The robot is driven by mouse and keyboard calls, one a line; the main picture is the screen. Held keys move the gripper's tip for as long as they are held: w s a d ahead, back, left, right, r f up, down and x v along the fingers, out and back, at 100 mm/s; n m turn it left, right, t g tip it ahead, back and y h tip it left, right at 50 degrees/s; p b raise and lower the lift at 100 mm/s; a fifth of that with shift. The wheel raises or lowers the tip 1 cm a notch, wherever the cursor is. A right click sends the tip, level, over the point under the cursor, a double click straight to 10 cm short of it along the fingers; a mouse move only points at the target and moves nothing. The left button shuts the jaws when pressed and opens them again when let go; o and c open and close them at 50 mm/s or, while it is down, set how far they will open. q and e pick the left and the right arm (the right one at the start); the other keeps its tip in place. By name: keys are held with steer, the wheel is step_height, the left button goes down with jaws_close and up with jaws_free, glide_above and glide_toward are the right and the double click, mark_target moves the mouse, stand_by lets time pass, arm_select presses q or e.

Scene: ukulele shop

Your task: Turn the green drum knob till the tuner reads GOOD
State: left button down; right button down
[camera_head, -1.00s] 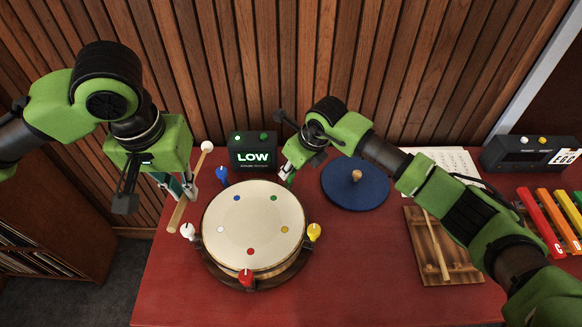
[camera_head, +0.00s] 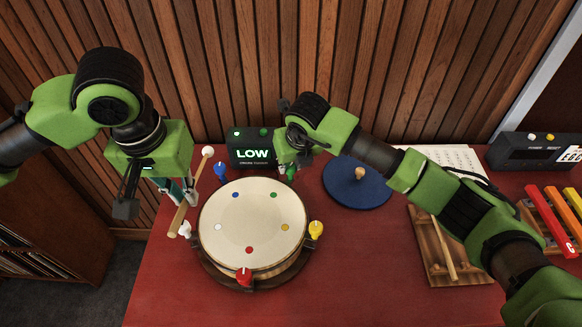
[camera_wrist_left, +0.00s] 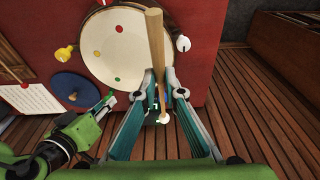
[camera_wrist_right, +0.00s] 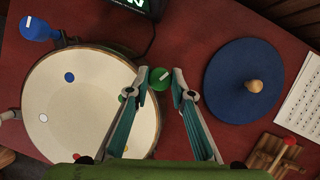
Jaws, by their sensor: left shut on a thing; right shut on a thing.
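The drum (camera_head: 250,222) stands on the red table with coloured knobs around its rim. The green knob (camera_wrist_right: 161,78) sits between the fingertips of my right gripper (camera_wrist_right: 160,83), which is shut on it; a short pale mark shows on its top. In the head view the green knob (camera_head: 291,174) is partly hidden by my right gripper (camera_head: 289,165). The tuner (camera_head: 252,153) behind the drum reads LOW. My left gripper (camera_head: 187,193) is shut on a wooden mallet (camera_head: 180,214) and holds it up at the drum's left side, near the white and blue knobs.
A blue disc (camera_head: 350,190) with a wooden peg lies right of the drum. Further right are a wooden block with a stick (camera_head: 430,240), a paper sheet (camera_head: 447,158), another dark device (camera_head: 533,151) and coloured bars (camera_head: 553,222). The table's front right is clear.

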steer(key=shift+r+m, duration=0.1)
steer(key=shift+m, duration=0.2)
steer(key=c, duration=1.8)
jaws_free()
steer(key=shift+r, duration=0.1)
steer(key=v, duration=1.1)
steer(key=shift+s+r, duration=0.3)
steer(key=shift+r, duration=0.05)
